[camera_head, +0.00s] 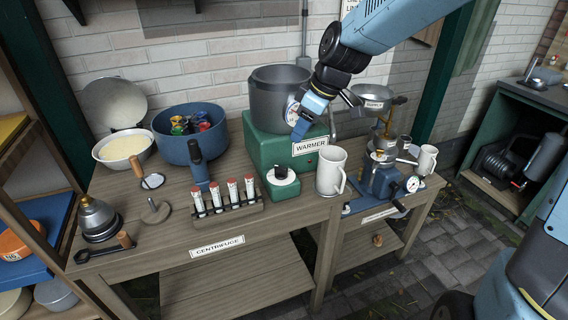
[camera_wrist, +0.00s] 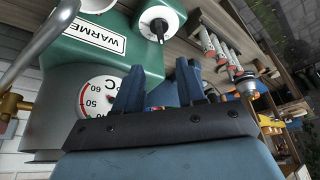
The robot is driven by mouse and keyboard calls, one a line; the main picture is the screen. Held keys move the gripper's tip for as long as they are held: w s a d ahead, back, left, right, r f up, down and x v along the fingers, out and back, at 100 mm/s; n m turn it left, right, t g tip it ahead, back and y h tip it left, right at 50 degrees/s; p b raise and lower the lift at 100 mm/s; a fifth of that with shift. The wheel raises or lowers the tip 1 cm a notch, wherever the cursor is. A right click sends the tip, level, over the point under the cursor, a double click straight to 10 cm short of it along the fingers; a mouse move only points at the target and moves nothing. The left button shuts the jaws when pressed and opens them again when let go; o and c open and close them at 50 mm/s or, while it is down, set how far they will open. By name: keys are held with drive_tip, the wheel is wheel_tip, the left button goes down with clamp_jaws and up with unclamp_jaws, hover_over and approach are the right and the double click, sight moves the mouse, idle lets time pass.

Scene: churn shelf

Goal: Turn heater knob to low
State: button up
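The heater knob (camera_head: 281,172) is a black knob on a white dial, on top of a small green box in front of the green warmer (camera_head: 262,149). In the wrist view the knob (camera_wrist: 158,27) is at the top centre, and its pointer direction is hard to read. My gripper (camera_head: 299,130) hangs in front of the grey pot, above and apart from the knob. In the wrist view my gripper (camera_wrist: 160,82) shows two blue fingers spread apart with nothing between them.
The grey pot (camera_head: 275,85) with a temperature gauge stands on the warmer. A white mug (camera_head: 331,172) stands right of the knob box. A rack of red-capped tubes (camera_head: 215,211) and a blue centrifuge (camera_head: 198,162) stand to the left.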

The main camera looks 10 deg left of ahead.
sight(284, 167)
drive_tip(key=x, duration=1.3)
drive_tip(key=shift+w+f, duration=0.15)
drive_tip(key=shift+f, duration=0.15)
clamp_jaws()
